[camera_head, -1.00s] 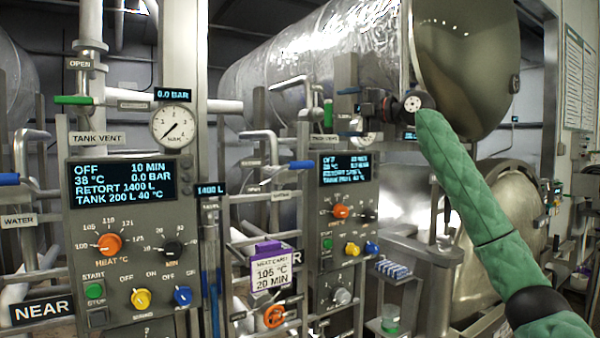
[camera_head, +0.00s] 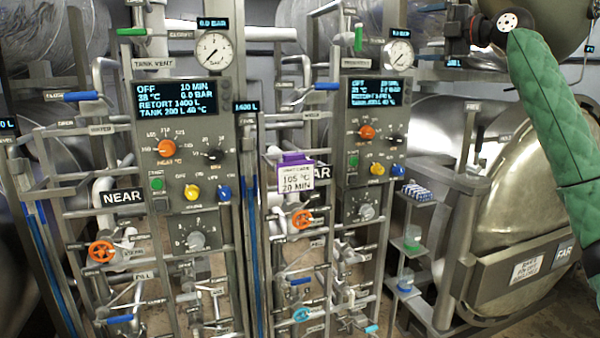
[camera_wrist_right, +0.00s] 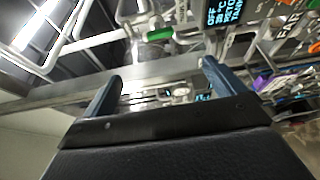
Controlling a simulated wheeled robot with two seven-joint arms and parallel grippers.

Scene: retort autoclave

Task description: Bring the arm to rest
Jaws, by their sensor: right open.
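My right arm in its green quilted sleeve (camera_head: 556,110) comes in from the right edge of the head view and reaches up and left. Its dark right gripper (camera_head: 458,30) is raised at the upper right, right of the far panel's gauge. In the right wrist view the gripper's two blue-grey fingers (camera_wrist_right: 158,82) stand wide apart with nothing between them. The fingertips are too small to make out in the head view. My left gripper is not in view.
The near control panel (camera_head: 185,135) and far control panel (camera_head: 378,130) stand among pipes and valves. A purple-topped card (camera_head: 296,176) hangs between them. A round steel retort door (camera_head: 520,190) is at right, beside a small stand holding a vial rack (camera_head: 416,192).

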